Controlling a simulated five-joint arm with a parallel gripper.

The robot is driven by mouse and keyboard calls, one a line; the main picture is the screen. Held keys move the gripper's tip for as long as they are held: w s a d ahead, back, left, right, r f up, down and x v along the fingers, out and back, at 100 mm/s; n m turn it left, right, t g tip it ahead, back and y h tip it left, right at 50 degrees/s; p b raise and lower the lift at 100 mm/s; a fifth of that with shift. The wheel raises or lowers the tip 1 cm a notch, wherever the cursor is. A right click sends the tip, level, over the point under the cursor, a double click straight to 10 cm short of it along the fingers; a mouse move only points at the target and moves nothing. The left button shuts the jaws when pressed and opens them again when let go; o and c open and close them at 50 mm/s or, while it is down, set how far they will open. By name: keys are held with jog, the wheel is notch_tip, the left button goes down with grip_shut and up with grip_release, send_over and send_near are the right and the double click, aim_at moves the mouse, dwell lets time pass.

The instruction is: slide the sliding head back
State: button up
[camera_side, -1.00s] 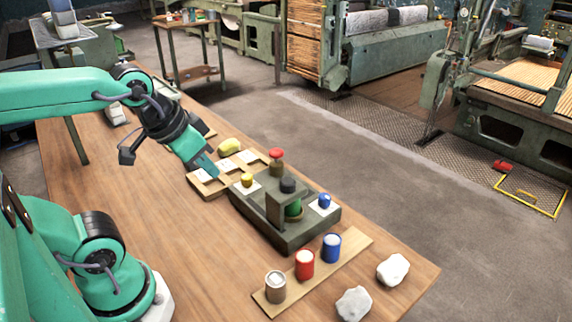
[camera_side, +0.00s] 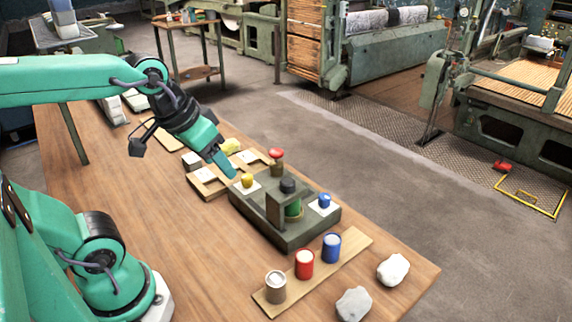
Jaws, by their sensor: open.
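A dark olive device (camera_side: 290,238) sits on the wooden bench. An upright block (camera_side: 274,210) stands on it, beside a black knob (camera_side: 288,186) and a green round part (camera_side: 293,208); this appears to be the sliding head, but I cannot tell its exact outline. A red-capped post (camera_side: 276,158) stands at the device's far end. A yellow knob (camera_side: 247,181) and a blue knob (camera_side: 324,201) sit on white pads on it. My gripper (camera_side: 226,168) is open and empty, pointing down to the right, just left of and above the yellow knob in the picture, apart from the head.
A wooden compartment tray (camera_side: 208,186) lies left of the device, with a yellow-green lump (camera_side: 231,146) behind it. A wooden strip (camera_side: 345,250) with grey, red and blue cans lies in front. The bench's left part is mostly clear.

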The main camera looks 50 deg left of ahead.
jog(key=w+n+g, duration=0.3)
jog(key=w+n, duration=0.1)
jog(key=w, duration=0.5)
jog(key=n+g, duration=0.2)
jog(key=n, duration=0.2)
send_over(288, 180)
notch_tip(288, 180, down, 3)
jog(key=shift+f, duration=0.2)
jog(key=shift+f, duration=3.9)
